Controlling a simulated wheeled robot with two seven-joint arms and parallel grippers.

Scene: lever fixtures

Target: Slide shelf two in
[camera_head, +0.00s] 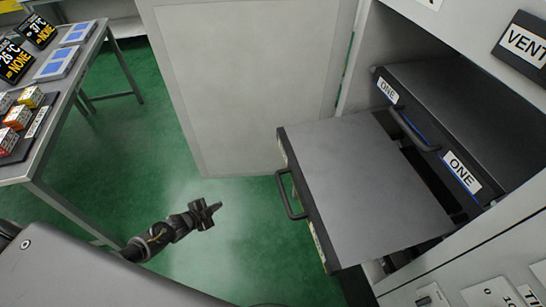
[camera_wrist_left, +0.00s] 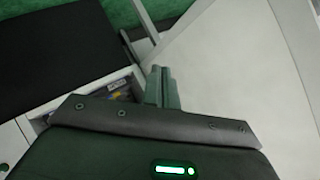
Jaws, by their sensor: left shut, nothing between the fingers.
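A grey shelf (camera_head: 362,190) is pulled out of the cabinet, below the upper shelf. Its dark handle (camera_head: 290,194) is on its front edge at the left; its own label is not readable from here. The upper shelf (camera_head: 455,115) sits inside the cabinet and carries two labels reading ONE. My left gripper (camera_head: 213,212) is shut and empty, to the left of the pulled-out shelf's handle and apart from it. The shut fingers of my left gripper also show in the left wrist view (camera_wrist_left: 162,84). My right gripper is not in view.
The open white cabinet door (camera_head: 245,80) stands behind the pulled-out shelf. A grey table (camera_head: 75,95) with small boxes and displays stands at the left. Green floor (camera_head: 140,150) is free between the table and the shelf.

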